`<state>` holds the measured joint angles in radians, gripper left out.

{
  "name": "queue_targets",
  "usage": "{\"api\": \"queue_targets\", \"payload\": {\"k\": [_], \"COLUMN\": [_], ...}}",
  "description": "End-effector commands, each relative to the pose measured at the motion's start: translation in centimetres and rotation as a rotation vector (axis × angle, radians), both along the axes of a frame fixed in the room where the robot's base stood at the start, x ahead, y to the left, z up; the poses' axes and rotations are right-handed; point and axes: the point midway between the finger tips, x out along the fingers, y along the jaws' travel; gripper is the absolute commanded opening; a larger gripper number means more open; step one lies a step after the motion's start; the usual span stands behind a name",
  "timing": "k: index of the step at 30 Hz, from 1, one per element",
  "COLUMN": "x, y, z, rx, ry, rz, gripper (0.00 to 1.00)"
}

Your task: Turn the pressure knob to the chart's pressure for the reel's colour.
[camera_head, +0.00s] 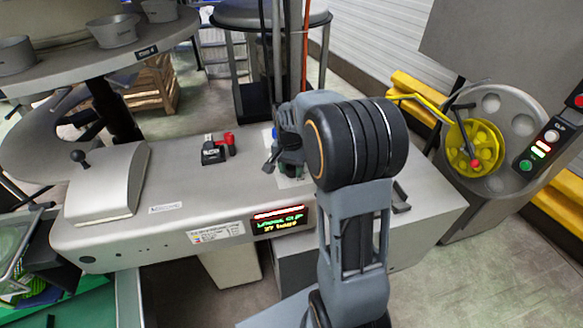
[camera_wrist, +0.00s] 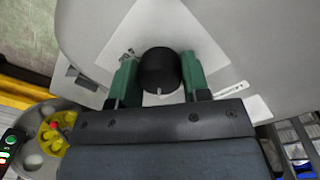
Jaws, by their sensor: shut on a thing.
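The black round pressure knob (camera_wrist: 160,68) stands on a pale plate in the wrist view, with a small white mark at its lower edge. My gripper (camera_wrist: 158,76) has its green fingers on both sides of the knob and is shut on it. In the head view my gripper (camera_head: 288,158) is low over the machine top and hides the knob. The reel (camera_head: 474,148) is yellow and sits on the machine at right. A small chart label (camera_head: 216,232) is on the front; its text is too small to read. The lit display (camera_head: 279,221) seems to read 27 on its bottom line.
The grey machine top (camera_head: 185,190) carries a black and red device (camera_head: 216,149) and a lever housing (camera_head: 110,182) at left. A round table with bowls (camera_head: 112,32) stands behind. A control panel with lit buttons (camera_head: 541,148) is beside the reel.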

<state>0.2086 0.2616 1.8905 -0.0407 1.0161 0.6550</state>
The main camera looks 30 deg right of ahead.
Motion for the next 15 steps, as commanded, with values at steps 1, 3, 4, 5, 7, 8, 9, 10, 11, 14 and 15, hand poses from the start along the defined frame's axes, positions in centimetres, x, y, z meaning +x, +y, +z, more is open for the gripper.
{"api": "queue_targets", "payload": {"k": [1, 3, 4, 5, 7, 8, 9, 10, 11, 14, 15], "x": [0.06, 0.06, 0.07, 0.07, 0.07, 0.07, 0.08, 0.08, 0.08, 0.08, 0.07], "y": [-0.08, -0.08, -0.09, -0.07, -0.09, -0.09, -0.08, -0.08, -0.08, -0.08, -0.07], "z": [0.11, 0.11, 0.11, 0.11, 0.11, 0.12, 0.12, 0.12, 0.12, 0.12, 0.12], "rx": [-0.002, -0.002, -0.002, -0.002, -0.002, -0.003, -0.003, -0.003, -0.003, -0.003, -0.002], "ry": [-0.003, -0.003, -0.003, -0.003, -0.003, -0.004, -0.004, -0.004, -0.004, -0.004, -0.003], "rz": [-0.004, -0.008, -0.008, -0.009, -0.009, -0.008, -0.008, -0.008, -0.008, -0.008, -0.008], "gripper": [0.2, 0.2, 0.2, 0.2, 0.2, 0.2, 0.2, 0.2, 0.2, 0.46, 0.5]}}
